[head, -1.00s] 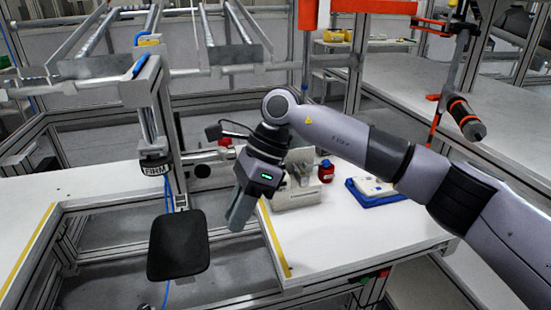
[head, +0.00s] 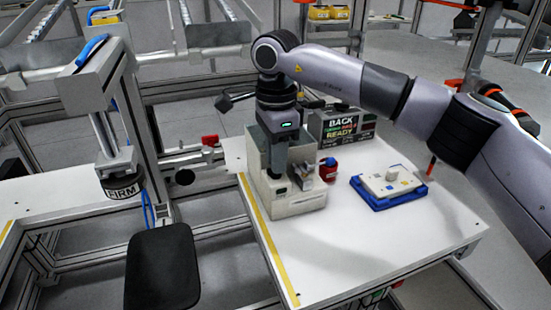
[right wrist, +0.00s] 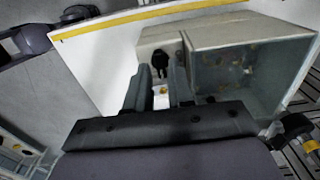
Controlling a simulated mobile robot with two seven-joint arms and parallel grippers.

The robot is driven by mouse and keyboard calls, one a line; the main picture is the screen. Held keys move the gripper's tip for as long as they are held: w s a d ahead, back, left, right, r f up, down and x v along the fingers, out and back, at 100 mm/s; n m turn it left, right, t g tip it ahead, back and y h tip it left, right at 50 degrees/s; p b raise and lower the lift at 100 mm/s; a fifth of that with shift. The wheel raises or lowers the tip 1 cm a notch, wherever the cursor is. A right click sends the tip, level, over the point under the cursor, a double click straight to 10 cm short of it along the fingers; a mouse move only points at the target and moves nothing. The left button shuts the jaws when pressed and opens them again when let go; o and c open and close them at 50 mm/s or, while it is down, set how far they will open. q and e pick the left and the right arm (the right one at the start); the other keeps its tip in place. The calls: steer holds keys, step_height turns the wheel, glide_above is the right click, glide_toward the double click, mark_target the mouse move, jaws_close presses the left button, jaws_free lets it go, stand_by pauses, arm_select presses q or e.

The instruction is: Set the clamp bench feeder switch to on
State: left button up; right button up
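The feeder (head: 296,203) is a beige box with an open bin, standing on the white bench at the middle. My right gripper (head: 277,170) points down at the feeder's left part in the head view. In the right wrist view the feeder (right wrist: 205,35) fills the upper right, with its open bin beside the fingers. A small black part (right wrist: 160,63), possibly the switch, shows on its face just beyond the fingertips. My right gripper's fingers (right wrist: 156,88) are apart with nothing held between them. I cannot tell the switch position or any contact. My left gripper is not in view.
Behind the feeder stands a dark panel (head: 343,125) reading BACK and READY. A red jar (head: 328,168) stands to its right, then a blue tray (head: 372,203) with a white device. A black pad (head: 162,268) is at lower left. The bench's front right is clear.

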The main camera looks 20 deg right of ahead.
steer(key=shift+f, duration=0.6)
steer(key=shift+c, duration=0.3)
jaws_close()
